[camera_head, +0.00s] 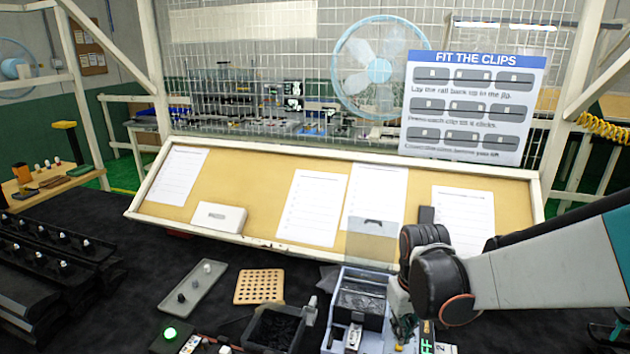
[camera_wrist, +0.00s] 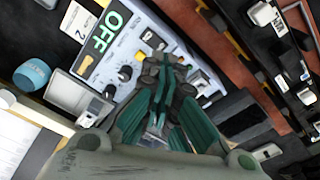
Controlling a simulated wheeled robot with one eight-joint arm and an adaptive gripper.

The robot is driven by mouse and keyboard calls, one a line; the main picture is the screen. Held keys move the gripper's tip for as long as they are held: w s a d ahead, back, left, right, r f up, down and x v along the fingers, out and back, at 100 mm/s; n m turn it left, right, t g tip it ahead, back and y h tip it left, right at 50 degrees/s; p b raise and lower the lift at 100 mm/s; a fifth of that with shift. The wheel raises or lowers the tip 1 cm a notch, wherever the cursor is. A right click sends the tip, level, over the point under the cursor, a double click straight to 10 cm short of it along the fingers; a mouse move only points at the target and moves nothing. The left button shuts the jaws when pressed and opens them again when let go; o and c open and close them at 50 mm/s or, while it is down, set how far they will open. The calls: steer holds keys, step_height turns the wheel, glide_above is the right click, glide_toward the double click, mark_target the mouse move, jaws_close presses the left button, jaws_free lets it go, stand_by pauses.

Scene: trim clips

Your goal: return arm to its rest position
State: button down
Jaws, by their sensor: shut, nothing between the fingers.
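My arm (camera_head: 530,278) reaches in from the right edge in the head view, with its dark wrist joint above the right part of the bench. My gripper (camera_head: 404,328) points down there, partly cut off and hard to make out. In the wrist view my gripper (camera_wrist: 165,72) shows teal fingers drawn together with nothing between them. The fingers are over a device with a green OFF display (camera_wrist: 108,38); I cannot tell whether they touch it.
A blue-grey jig box (camera_head: 362,272) stands just left of my gripper. A black bin (camera_head: 272,330), a perforated wooden block (camera_head: 259,286) and a grey tray (camera_head: 193,287) lie farther left. A sloping notice board (camera_head: 255,190) runs behind. A blue round object (camera_wrist: 32,74) shows in the wrist view.

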steer(key=s+r+m+t+b, duration=0.1)
steer(key=s+r+t+b, duration=0.1)
steer(key=s, duration=0.5)
steer(key=s+r+m+t+b, duration=0.1)
steer(key=s+r+t+b, duration=0.1)
steer(key=s+t+b, duration=0.2)
steer(key=s+b, duration=0.1)
steer(key=s, duration=0.1)
steer(key=shift+s+r+b, duration=0.3)
steer(key=shift+s+b, duration=0.1)
